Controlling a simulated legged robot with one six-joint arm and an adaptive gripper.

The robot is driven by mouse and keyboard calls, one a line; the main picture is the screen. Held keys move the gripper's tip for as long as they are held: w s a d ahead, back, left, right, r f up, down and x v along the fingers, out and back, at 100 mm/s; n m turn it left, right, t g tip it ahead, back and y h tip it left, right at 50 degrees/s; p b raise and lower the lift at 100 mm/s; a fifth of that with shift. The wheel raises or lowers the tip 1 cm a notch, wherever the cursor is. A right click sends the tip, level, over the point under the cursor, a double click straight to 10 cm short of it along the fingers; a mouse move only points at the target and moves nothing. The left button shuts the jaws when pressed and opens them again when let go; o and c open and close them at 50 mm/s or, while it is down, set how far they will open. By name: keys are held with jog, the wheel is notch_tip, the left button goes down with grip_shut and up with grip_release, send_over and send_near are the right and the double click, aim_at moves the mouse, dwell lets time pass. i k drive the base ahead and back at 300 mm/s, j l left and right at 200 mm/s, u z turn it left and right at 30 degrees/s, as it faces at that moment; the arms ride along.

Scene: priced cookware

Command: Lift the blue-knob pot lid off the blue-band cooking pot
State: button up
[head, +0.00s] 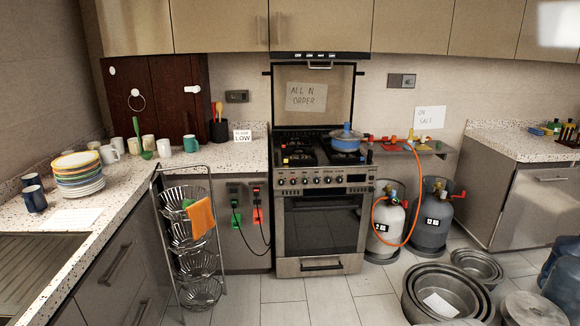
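The cooking pot (344,143) stands on the right side of the stove top in the head view. It is small in the picture and shows blue on its side. The pot lid (346,132) sits on top of the pot, with a blue knob (347,125) at its centre. Lid and pot appear to be touching. My gripper and arm do not show in this view.
The stove (322,222) stands against the back wall, its glass cover (335,90) raised. A narrow shelf (415,147) with small items adjoins its right, above two gas cylinders. A wire basket rack (190,240) stands front left. Large metal pots (445,295) sit front right.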

aim_at(346, 134)
jog(key=i+j+z, duration=0.15)
jog(key=i, duration=0.3)
jog(key=i+j+z, duration=0.15)
jog(key=i, duration=0.25)
jog(key=i+j+z, duration=0.15)
jog(key=i, duration=0.3)
jog(key=i+l, duration=0.1)
jog(key=i, duration=0.7)
jog(key=i+l, duration=0.1)
jog(key=i, duration=0.7)
jog(key=i+l+u, duration=0.1)
jog(key=i, duration=0.7)
